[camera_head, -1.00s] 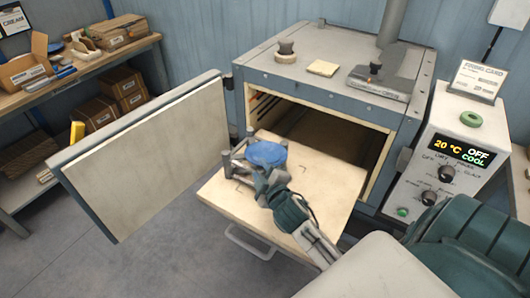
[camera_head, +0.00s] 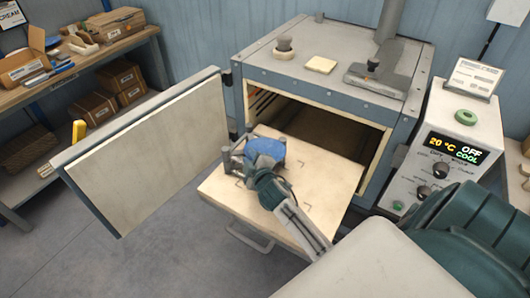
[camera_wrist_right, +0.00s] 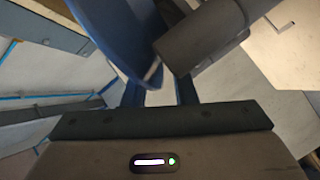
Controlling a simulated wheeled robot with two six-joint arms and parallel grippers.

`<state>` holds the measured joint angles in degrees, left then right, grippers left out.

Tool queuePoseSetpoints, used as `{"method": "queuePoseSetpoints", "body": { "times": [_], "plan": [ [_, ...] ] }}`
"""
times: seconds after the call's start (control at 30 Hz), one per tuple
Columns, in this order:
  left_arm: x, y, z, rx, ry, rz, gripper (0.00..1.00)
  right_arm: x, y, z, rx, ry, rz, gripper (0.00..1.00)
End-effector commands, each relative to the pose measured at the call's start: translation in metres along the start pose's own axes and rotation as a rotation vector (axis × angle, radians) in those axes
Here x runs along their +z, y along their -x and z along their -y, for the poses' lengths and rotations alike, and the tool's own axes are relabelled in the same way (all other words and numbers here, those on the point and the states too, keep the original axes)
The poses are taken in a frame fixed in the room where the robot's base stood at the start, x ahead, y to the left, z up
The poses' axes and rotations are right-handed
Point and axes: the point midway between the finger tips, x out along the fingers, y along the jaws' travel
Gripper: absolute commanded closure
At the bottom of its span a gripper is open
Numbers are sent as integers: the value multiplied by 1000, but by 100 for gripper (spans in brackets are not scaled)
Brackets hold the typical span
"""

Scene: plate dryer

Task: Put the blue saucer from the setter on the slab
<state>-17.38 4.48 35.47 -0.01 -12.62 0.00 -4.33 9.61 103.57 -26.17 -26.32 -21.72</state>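The blue saucer (camera_head: 268,147) is at the grey setter (camera_head: 237,158), which stands on the pale slab (camera_head: 315,190) in front of the open kiln. My right gripper (camera_head: 266,162) is at the saucer's near side and partly covers it. In the right wrist view the saucer (camera_wrist_right: 112,30) is seen nearly edge-on, with a thick grey setter post (camera_wrist_right: 203,36) beside it. My right gripper (camera_wrist_right: 160,90) shows two fingers apart, with the saucer's lower rim close to the gap between them. Whether a finger touches the rim is unclear. My left gripper is not in view.
The kiln door (camera_head: 150,150) is swung open on the left. The kiln (camera_head: 330,80) and its control box (camera_head: 450,150) stand behind and to the right of the slab. The slab's right part is bare, with dark corner marks. A shelf (camera_head: 85,60) with boxes is far left.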

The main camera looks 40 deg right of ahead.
Motion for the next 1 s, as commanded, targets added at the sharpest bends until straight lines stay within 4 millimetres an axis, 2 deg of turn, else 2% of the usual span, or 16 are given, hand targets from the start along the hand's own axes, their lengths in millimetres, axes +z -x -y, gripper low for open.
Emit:
{"method": "queuePoseSetpoints", "body": {
  "times": [0.03,0.1,0.13,0.57,0.83,0.87,1.0],
  "plan": [
    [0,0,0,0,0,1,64,0,0,0,0,0,0,85],
    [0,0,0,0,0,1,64,0,0,0,0,0,0,99],
    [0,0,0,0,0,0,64,0,0,0,0,0,0,100],
    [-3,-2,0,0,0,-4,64,-1,1,-3,1,0,1,100],
    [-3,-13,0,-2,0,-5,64,-17,6,-27,6,0,-4,100],
    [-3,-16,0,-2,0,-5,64,-19,8,-31,5,0,-4,100],
    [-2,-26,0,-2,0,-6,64,-11,40,-24,0,2,-1,100]
  ]
}}
